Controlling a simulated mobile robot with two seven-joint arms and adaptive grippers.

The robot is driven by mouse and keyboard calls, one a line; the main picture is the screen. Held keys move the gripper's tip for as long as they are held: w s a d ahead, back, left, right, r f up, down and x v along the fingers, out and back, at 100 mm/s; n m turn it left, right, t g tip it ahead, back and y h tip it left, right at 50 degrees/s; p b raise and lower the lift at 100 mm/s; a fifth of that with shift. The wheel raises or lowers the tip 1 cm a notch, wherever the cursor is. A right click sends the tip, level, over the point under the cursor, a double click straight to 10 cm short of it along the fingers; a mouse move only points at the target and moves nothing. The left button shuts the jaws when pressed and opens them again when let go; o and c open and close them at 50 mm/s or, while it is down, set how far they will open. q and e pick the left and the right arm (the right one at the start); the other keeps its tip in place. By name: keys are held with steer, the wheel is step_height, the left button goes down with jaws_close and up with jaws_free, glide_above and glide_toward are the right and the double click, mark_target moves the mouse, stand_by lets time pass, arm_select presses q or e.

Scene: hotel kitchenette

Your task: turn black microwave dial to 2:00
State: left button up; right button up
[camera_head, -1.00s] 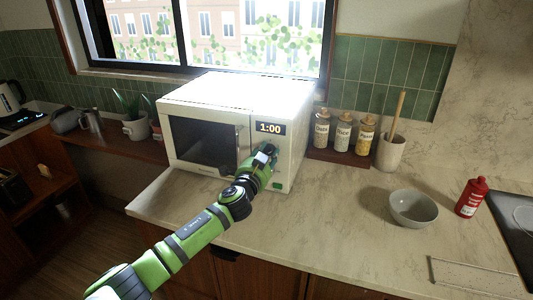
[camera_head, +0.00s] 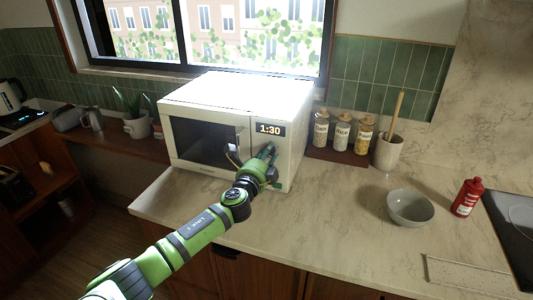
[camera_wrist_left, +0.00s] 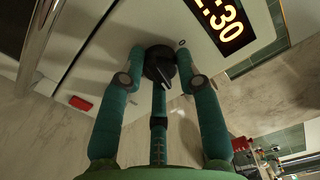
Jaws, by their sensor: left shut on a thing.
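The microwave (camera_head: 235,95) is white and stands on the counter below the window, its door shut. Its display (camera_head: 270,129) reads 1:30; in the left wrist view the display (camera_wrist_left: 224,20) is cut off at the edge. The black dial (camera_wrist_left: 160,66) sits on the front panel and shows in the left wrist view with a pointed ridge. My left gripper (camera_wrist_left: 160,62) is shut on the dial, one green finger on each side. In the head view my left gripper (camera_head: 266,160) hides the dial. My right gripper is not in view.
Below the dial is a small button, red in the wrist view (camera_wrist_left: 80,104). Several jars (camera_head: 342,133) and a utensil crock (camera_head: 388,151) stand right of the microwave. A grey bowl (camera_head: 410,207) and red bottle (camera_head: 467,197) are farther right.

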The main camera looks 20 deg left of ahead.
arm_select(q)
steer(key=shift+r+m+p, duration=0.1)
steer(key=shift+m+p, duration=0.2)
steer(key=shift+m, duration=0.9)
steer(key=o, duration=1.2)
steer(key=shift+c, duration=0.2)
steer(key=s, duration=1.2)
steer(key=shift+a, duration=0.25)
